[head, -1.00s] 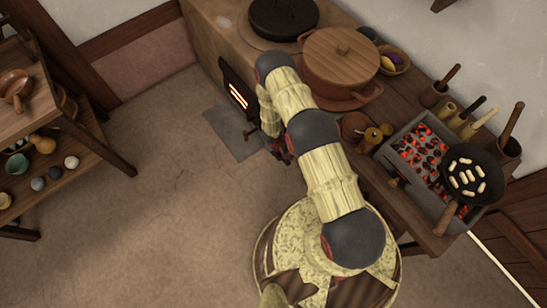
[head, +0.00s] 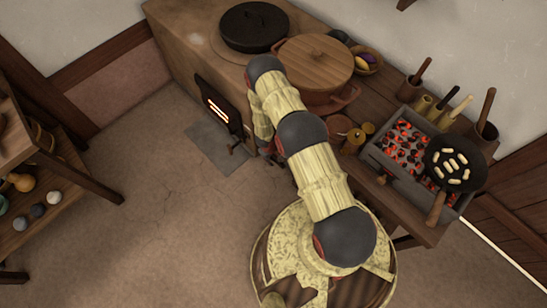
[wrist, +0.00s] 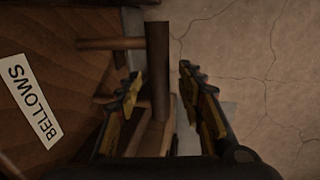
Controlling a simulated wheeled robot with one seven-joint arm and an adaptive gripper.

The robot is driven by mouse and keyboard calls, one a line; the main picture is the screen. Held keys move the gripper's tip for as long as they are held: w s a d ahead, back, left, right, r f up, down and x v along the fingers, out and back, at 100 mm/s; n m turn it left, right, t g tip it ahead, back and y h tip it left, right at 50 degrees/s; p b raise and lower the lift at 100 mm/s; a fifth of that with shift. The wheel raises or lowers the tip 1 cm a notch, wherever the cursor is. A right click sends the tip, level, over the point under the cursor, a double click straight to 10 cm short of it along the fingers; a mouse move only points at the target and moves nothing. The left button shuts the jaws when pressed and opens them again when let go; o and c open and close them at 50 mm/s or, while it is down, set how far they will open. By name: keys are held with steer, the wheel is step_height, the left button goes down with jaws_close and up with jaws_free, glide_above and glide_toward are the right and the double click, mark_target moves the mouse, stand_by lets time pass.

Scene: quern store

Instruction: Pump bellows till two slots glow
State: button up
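The stove door (head: 218,106) stands on the front of the clay stove, with glowing orange slots; their exact number is too small to tell. In the wrist view, a label reading BELLOWS (wrist: 31,101) lies on a brown wooden surface at left. A dark upright wooden bar (wrist: 158,70), apparently the bellows handle, stands between the fingers of my gripper (wrist: 159,74). The fingers are apart, with visible gaps to the bar. Two shorter wooden rods (wrist: 108,44) reach the bar from the left. In the head view my arm largely hides the gripper and the bellows.
A black lidded pot (head: 253,27) and a wooden-lidded pot (head: 316,60) sit on the stove. At right are a brazier of glowing coals (head: 402,146) and a frying pan (head: 455,164). A shelf (head: 75,180) stands at left. The floor (head: 150,210) between is clear.

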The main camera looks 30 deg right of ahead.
step_height(320, 180, up, 12)
steer(key=a, duration=0.2)
steer(key=shift+s+a+f, duration=0.15)
steer(key=shift+s, duration=0.2)
stand_by(0.3)
